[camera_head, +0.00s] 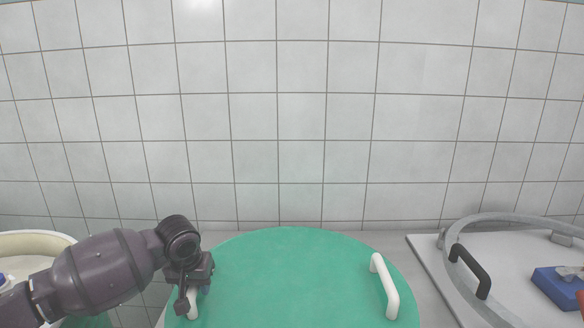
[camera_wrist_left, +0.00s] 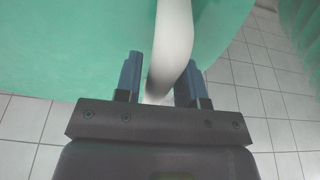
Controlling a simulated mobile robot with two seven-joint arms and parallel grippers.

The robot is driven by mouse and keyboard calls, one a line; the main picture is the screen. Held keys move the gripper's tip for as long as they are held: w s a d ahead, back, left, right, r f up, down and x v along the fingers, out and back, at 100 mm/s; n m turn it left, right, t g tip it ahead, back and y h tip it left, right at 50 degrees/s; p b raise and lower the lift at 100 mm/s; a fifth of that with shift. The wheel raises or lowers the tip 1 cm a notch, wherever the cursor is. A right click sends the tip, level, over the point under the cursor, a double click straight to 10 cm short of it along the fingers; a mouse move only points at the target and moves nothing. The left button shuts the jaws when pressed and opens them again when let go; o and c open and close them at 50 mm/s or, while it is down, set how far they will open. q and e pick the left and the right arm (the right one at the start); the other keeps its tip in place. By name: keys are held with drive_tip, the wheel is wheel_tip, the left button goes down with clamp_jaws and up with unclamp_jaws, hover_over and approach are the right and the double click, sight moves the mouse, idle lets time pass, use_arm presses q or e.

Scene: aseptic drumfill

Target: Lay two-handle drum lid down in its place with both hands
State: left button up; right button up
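The drum lid (camera_head: 290,275) is a large round green disc with two white handles, lying low in the middle of the head view. Its front is cut off by the picture's edge. The right white handle (camera_head: 386,287) stands free with no gripper at it. My left gripper (camera_head: 191,292) is at the left white handle (camera_head: 194,304), which it partly hides. In the left wrist view the blue fingers of this gripper (camera_wrist_left: 160,85) stand open on both sides of the white handle (camera_wrist_left: 172,45), with a gap at the left finger. My right gripper is not in view.
A grey ring with a black handle (camera_head: 470,271) lies on a pale board (camera_head: 425,250) at the right. A blue box (camera_head: 556,288) sits inside the ring. A cream round container (camera_head: 35,243) stands at the left. A tiled wall (camera_head: 300,130) closes the back.

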use_arm(q)
drive_tip(key=c, duration=0.5)
drive_tip(key=shift+w+d+r, duration=0.15)
drive_tip(key=shift+r, duration=0.15)
clamp_jaws()
